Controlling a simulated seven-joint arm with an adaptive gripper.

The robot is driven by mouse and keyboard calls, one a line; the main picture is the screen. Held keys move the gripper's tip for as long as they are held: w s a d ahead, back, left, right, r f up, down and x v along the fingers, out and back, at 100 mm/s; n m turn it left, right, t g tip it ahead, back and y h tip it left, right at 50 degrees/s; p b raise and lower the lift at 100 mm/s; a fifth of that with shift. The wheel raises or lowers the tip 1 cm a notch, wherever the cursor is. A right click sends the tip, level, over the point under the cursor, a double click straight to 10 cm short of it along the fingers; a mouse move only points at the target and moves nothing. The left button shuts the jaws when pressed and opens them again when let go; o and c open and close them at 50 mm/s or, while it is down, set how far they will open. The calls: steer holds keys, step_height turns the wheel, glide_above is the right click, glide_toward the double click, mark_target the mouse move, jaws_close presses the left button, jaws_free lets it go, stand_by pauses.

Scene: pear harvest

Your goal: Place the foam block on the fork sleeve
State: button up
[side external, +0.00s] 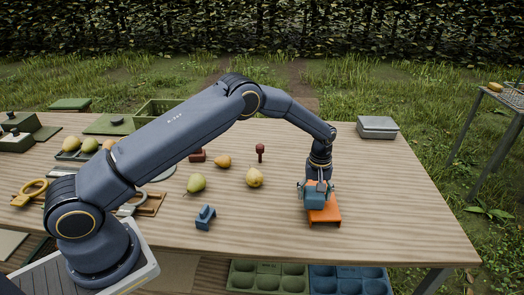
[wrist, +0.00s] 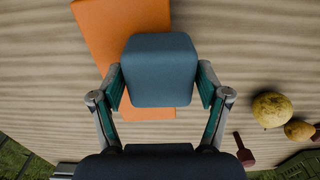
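The foam block (wrist: 160,70) is a blue-grey block with rounded edges. It sits between the two green finger pads of my gripper (wrist: 160,88), which meet its sides. In the side external view the block (side external: 314,201) is below my gripper (side external: 316,190), over the orange fork sleeve (side external: 329,214). The sleeve is a low orange channel on the right part of the table; in the wrist view the sleeve (wrist: 105,30) shows behind the block, mostly to its upper left. I cannot tell whether the block touches the sleeve; the block and gripper hide part of it.
Pears (side external: 254,178), a dark red peg-like thing (side external: 260,152) and a small blue holder (side external: 205,217) stand left of the sleeve. A grey box (side external: 377,127) is at the back right. The table right of the sleeve is clear. Green and blue trays (side external: 268,277) are at the front edge.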

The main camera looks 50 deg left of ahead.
mark_target(312, 191)
steer(key=shift+o, duration=0.7)
steer(key=shift+r, duration=0.1)
steer(key=s+a+r+m+t, duration=0.1)
steer(key=s+r, duration=0.3)
steer(key=r, duration=1)
steer(key=s+a+r+m+t, duration=0.15)
steer(key=s+r, duration=0.35)
steer(key=r, duration=0.8)
steer(key=s+a+r+m+t, duration=0.1)
steer(key=s+m, duration=0.2)
steer(key=s, duration=1)
steer(key=s+a+r+m+t, duration=0.2)
steer(key=s+m, duration=0.1)
steer(key=s, duration=1)
steer(key=shift+a+r, duration=0.3)
